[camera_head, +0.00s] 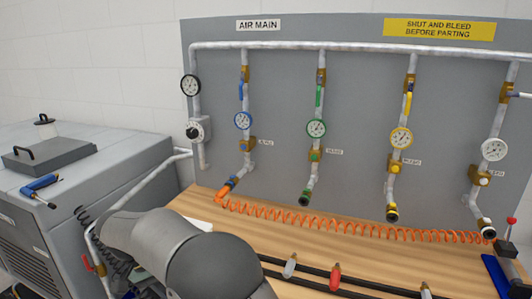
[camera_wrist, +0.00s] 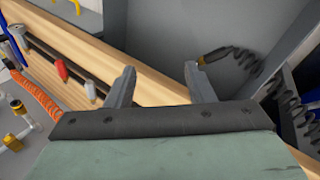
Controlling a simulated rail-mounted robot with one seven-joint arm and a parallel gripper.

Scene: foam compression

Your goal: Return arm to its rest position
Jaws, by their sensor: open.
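My gripper (camera_wrist: 158,88) shows in the wrist view with its two grey fingers apart and nothing between them. It is above the front edge of the wooden bench (camera_wrist: 145,56), with a grey surface beyond the fingers. In the head view my grey arm crosses the lower left, in front of the bench (camera_head: 262,246). The gripper itself cannot be made out there.
A grey panel (camera_head: 270,100) carries pipes, valves and gauges. An orange coiled hose (camera_head: 340,227) runs along its foot. Dark rails (camera_head: 345,275) with small handles lie on the bench. A grey cabinet (camera_head: 50,180) stands at left. A black coiled cord (camera_wrist: 245,60) hangs near my gripper.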

